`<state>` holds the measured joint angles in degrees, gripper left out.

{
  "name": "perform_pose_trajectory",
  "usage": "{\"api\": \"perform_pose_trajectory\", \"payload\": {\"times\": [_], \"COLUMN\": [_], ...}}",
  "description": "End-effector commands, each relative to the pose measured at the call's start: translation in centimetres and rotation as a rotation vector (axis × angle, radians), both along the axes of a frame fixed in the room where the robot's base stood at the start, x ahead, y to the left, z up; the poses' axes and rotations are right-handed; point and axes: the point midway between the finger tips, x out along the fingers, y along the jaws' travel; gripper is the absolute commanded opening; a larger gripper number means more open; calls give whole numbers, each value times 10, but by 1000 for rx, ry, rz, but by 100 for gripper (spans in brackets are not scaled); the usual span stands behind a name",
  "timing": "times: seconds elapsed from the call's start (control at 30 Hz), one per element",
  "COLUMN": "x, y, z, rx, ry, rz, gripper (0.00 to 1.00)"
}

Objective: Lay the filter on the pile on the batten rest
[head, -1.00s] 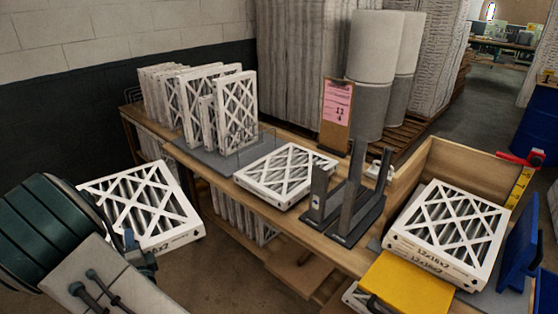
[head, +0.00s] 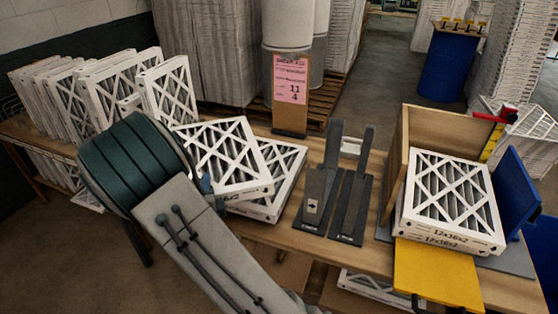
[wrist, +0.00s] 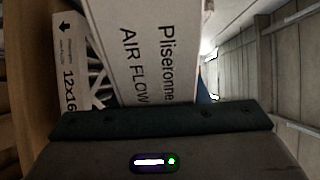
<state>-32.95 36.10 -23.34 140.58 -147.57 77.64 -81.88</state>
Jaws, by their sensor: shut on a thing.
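My gripper (head: 206,188) is shut on the edge of a white-framed pleated filter (head: 224,156), slightly tilted. The held filter overlaps a flat filter (head: 280,178) lying on the bench, hiding part of it; I cannot tell if they touch. In the wrist view the held filter (wrist: 142,50) shows "AIR FLOW" on its edge, with another filter (wrist: 72,82) marked 12x16 at left. A pile of flat filters (head: 452,205) lies at right inside a wooden corner. I cannot make out battens under either. The gripper's fingertips are mostly hidden.
Dark upright brackets (head: 335,195) stand on the bench (head: 370,258) between the flat filter and the pile. A clipboard with a pink sheet (head: 290,85) stands behind. Upright filters (head: 168,92) fill the left. A yellow plate (head: 435,275) and a blue panel (head: 517,190) flank the pile.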

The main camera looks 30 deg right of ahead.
Motion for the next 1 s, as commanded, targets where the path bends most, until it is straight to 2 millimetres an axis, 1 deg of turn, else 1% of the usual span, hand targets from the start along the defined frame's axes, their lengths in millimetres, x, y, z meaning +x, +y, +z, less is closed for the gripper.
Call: {"api": "perform_pose_trajectory", "payload": {"times": [0.1, 0.2, 0.3, 0.37, 0.6, 0.87, 1.0], "x": [-1, -3, -5, -6, -7, -6, -6], "y": [-24, -47, -63, -69, -70, -68, -67], "z": [-9, -10, -14, -20, -55, -75, -93], "rx": [-8, -7, -4, -3, -2, 0, -3], "ry": [8, 1, -5, -7, -7, -8, -8], "rz": [-109, -202, -262, -279, -283, -277, -277], "gripper": [14, 14, 14, 14, 14, 14, 14]}}
